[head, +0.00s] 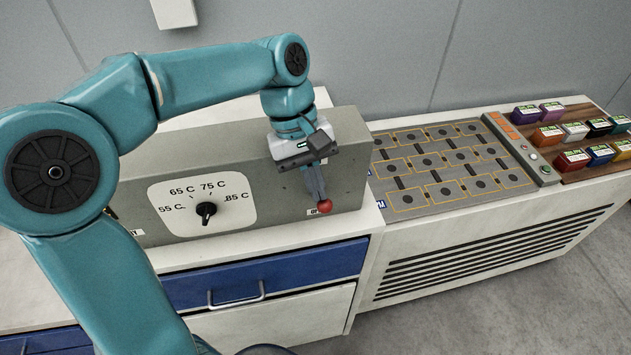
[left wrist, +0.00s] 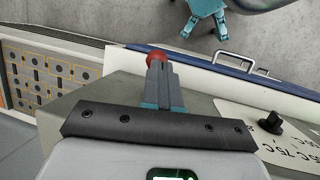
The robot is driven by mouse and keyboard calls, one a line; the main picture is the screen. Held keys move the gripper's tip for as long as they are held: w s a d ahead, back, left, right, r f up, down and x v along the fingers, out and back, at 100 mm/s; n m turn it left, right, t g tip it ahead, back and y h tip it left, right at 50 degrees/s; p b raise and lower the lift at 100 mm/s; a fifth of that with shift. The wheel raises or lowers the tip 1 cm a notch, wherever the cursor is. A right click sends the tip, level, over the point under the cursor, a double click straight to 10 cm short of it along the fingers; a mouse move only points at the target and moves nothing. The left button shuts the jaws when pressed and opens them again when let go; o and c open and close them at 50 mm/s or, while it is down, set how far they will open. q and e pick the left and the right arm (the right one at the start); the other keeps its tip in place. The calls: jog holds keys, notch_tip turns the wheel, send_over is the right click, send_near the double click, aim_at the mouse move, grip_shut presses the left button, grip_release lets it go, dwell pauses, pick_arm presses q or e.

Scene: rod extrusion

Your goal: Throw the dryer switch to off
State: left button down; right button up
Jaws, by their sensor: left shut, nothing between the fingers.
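The dryer is a long grey box (head: 345,150) on the white counter. Its red ball-ended switch lever (head: 325,206) is at the right of its front, low down, beside a partly covered label (head: 313,211) reading "O…". My left gripper (head: 319,196) points down in front of the box, its fingers shut and empty, the tips right at the red ball. In the left wrist view the red ball (left wrist: 156,57) shows just past the closed fingertips (left wrist: 158,68); whether they touch is unclear. The fingers hide the lever's stem.
A temperature dial (head: 206,211) marked 55 C to 85 C is left of the switch. Blue drawers (head: 235,283) with a handle lie below. A patterned panel (head: 440,165), a button strip (head: 530,153) and coloured boxes (head: 574,158) stand right. Floor in front is clear.

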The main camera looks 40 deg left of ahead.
pick_arm(q)
jog(key=shift+w+d+f+b, duration=0.2)
jog(key=shift+d+f+b, duration=0.05)
jog(key=shift+f+b, duration=0.1)
jog(key=shift+s+d+f+t+y+b, duration=0.2)
jog(key=shift+s+d+t+y+b, duration=0.15)
jog(key=shift+s+t+y+b, duration=0.35)
notch_tip(320, 180, down, 6)
jog(key=s+d+m+t+y+b, duration=0.1)
jog(key=t+y+b, duration=0.4)
jog(key=b, duration=0.9)
jog(key=shift+s+d+t+y+b, duration=0.35)
jog(key=shift+d+y, duration=0.3)
jog(key=shift+y, duration=0.15)
jog(key=shift+w+r, duration=0.1)
